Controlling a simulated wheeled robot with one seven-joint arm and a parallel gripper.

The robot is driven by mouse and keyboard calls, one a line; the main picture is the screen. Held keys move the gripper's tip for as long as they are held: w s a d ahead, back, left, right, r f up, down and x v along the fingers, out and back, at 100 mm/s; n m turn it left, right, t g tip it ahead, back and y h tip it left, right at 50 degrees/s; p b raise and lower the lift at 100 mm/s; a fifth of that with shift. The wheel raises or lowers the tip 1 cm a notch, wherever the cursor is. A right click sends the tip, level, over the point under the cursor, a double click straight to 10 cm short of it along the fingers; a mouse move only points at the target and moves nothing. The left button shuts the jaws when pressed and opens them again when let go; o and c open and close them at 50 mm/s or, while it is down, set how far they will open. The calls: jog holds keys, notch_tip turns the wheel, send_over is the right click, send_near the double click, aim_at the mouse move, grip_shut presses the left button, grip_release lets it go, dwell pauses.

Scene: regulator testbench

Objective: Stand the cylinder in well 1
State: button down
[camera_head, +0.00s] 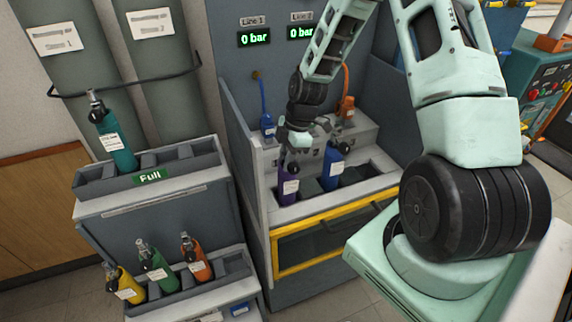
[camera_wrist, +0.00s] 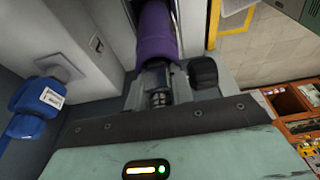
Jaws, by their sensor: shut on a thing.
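A purple cylinder (camera_head: 288,188) with a white label stands about upright at the left well of the bench, below the Line 1 display. It also shows in the wrist view (camera_wrist: 157,30). My gripper (camera_head: 292,150) is shut on its valve end from above. I cannot tell whether its base, hidden by the bench's front rim, rests on the well floor. A blue cylinder (camera_head: 331,170) stands in the bench to its right. The bench's well row (camera_head: 375,178) has an empty opening at the right.
A blue connector (camera_head: 268,125) and an orange connector (camera_head: 346,110) hang behind the wells. The Line 1 display (camera_head: 254,38) reads 0 bar. A rack marked Full (camera_head: 150,176) holds a teal cylinder (camera_head: 116,148); a lower rack holds yellow, green and orange cylinders.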

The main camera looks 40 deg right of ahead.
jog(key=shift+f, duration=1.45)
jog(key=c, duration=1.2)
grip_release()
jog(key=b+v, duration=0.1)
jog(key=v, duration=1.1)
jog(key=shift+b, duration=0.35)
